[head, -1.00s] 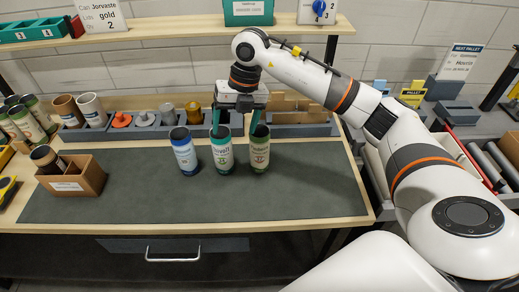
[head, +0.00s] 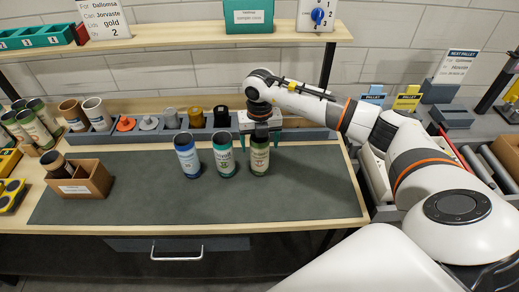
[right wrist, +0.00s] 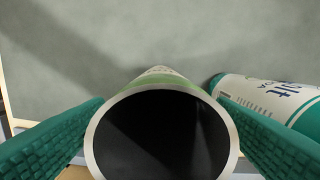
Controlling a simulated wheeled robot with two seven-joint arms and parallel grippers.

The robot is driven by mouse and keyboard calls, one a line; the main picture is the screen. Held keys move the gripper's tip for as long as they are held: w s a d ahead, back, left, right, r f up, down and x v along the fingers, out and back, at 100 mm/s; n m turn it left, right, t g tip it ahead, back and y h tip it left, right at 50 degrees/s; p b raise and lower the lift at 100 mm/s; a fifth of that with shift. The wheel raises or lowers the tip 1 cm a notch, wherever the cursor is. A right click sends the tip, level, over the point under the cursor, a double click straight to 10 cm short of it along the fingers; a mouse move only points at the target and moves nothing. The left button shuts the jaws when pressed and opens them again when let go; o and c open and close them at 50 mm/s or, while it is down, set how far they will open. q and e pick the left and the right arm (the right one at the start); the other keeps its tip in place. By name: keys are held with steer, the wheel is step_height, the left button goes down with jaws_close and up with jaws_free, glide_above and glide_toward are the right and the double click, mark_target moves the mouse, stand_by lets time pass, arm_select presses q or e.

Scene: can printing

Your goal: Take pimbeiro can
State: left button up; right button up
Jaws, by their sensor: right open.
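Three open-topped printed cans stand upright in a row on the grey mat (head: 120,185): a blue and white can (head: 187,157), a teal and white can (head: 223,157) and a green can (head: 260,161) at the right. I cannot read which name the green can carries. My right gripper (head: 259,142) is over the green can, with its teal fingers spread. In the right wrist view the open rim of the green can (right wrist: 160,78) lies between the two fingers, which are apart on either side; contact does not show. The teal can (right wrist: 270,100) is close by. My left gripper is out of view.
A grey rack (head: 295,134) with lids and small parts runs behind the cans. A brown box (head: 95,184) with a dark can stands at the left, near more cans (head: 35,122). The mat in front of the three cans is clear.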

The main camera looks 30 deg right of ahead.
steer(key=shift+f, duration=0.9)
steer(key=shift+c, duration=0.4)
steer(key=c, duration=1)
steer(key=shift+o, duration=0.2)
